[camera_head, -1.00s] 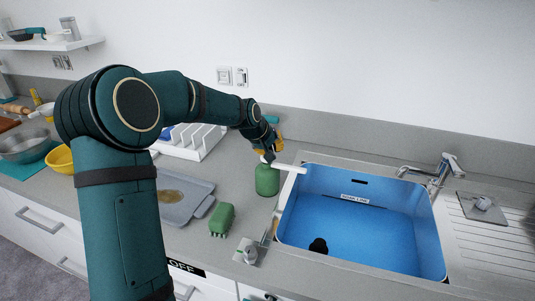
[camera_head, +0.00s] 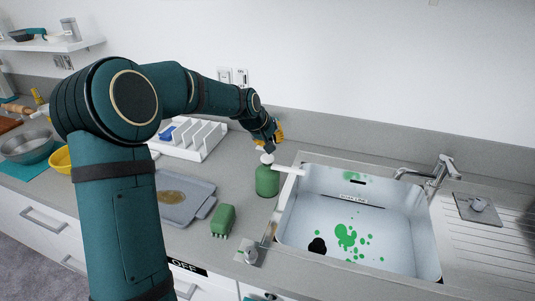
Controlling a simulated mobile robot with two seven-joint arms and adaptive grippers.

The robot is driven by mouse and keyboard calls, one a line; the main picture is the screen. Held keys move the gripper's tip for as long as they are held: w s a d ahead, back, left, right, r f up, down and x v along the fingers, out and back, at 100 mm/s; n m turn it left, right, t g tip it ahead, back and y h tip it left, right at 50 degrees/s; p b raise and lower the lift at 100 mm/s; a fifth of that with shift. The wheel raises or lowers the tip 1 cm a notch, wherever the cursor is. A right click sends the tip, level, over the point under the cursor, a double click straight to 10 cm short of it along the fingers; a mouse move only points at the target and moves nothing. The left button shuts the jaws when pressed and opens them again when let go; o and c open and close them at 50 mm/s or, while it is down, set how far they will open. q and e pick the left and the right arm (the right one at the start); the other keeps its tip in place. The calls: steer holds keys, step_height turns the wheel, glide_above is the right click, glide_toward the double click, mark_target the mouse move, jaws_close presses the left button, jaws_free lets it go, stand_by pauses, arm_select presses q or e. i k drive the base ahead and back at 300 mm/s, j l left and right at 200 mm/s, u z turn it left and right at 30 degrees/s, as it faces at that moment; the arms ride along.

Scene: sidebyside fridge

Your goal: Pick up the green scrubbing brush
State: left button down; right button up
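The green scrubbing brush (camera_head: 223,220) lies on the grey counter, left of the sink and near the counter's front edge, its bristles toward the front. My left gripper (camera_head: 272,145) is at the top of a green soap bottle (camera_head: 267,180) with a white pump, behind and right of the brush. It is small and partly hidden by its own arm, so I cannot tell whether its fingers are open or shut. My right gripper is not in view.
The white sink basin (camera_head: 300,215) has green splashes and a dark drain. A grey tray (camera_head: 202,207) with a brown stain lies left of the brush. A white dish rack (camera_head: 205,152) stands behind. The faucet (camera_head: 440,170) is at the right.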

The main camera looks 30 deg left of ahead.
mark_target(222, 221)
steer(key=k+j, duration=0.1)
steer(key=k, duration=0.9)
